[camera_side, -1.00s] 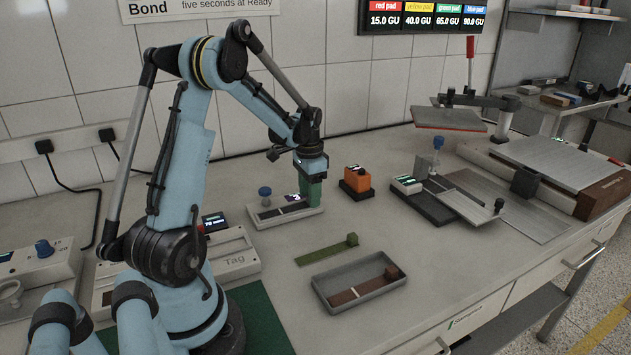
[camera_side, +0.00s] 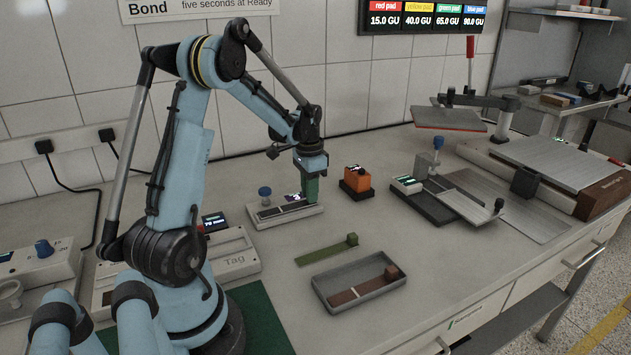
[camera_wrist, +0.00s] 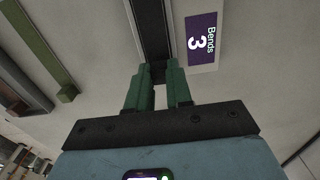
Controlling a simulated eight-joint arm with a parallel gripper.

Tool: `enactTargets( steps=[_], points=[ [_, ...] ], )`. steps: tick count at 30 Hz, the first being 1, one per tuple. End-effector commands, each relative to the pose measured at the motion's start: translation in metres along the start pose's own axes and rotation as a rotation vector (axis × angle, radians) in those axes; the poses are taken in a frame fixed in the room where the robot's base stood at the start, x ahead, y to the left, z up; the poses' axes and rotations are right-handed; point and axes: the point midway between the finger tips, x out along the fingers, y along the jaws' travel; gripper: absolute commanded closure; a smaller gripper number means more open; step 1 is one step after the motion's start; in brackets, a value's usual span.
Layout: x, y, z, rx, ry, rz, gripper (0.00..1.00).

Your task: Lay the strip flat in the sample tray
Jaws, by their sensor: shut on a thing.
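My gripper (camera_side: 311,200) is at the right end of the grey bend fixture. In the wrist view its green fingers (camera_wrist: 158,85) are shut on the dark end block of a dark strip (camera_wrist: 153,28), which runs away from the fingers along the fixture. The fingers partly hide the block, and I cannot tell whether the strip is clear of the fixture. The grey sample tray (camera_side: 365,293) is in front, nearer the bench edge. A brown strip (camera_side: 355,291) with a block at its right end lies in it.
A green strip (camera_side: 322,252) with an end block lies on the bench between fixture and tray. The bend fixture (camera_side: 285,217) has a blue knob and a "Bends 3" display (camera_wrist: 200,42). An orange device (camera_side: 356,182) stands just right of my gripper.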

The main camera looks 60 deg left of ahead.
Motion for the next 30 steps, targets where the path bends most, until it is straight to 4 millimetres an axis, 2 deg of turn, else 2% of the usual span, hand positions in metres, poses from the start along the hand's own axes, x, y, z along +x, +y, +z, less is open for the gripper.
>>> enactTargets(
  steps=[8,12,18,28,30],
  points=[
    [-0.039,0.003,0.0,0.002,0.0,0.0,1.0],
    [-0.057,0.038,-0.006,0.007,0.0,0.0,1.0],
    [-0.082,0.079,-0.012,0.005,0.0,0.0,1.0],
    [-0.105,0.12,-0.018,0.004,0.0,0.0,1.0],
    [-0.11,0.135,-0.019,0.007,0.0,0.0,1.0]
  ],
)
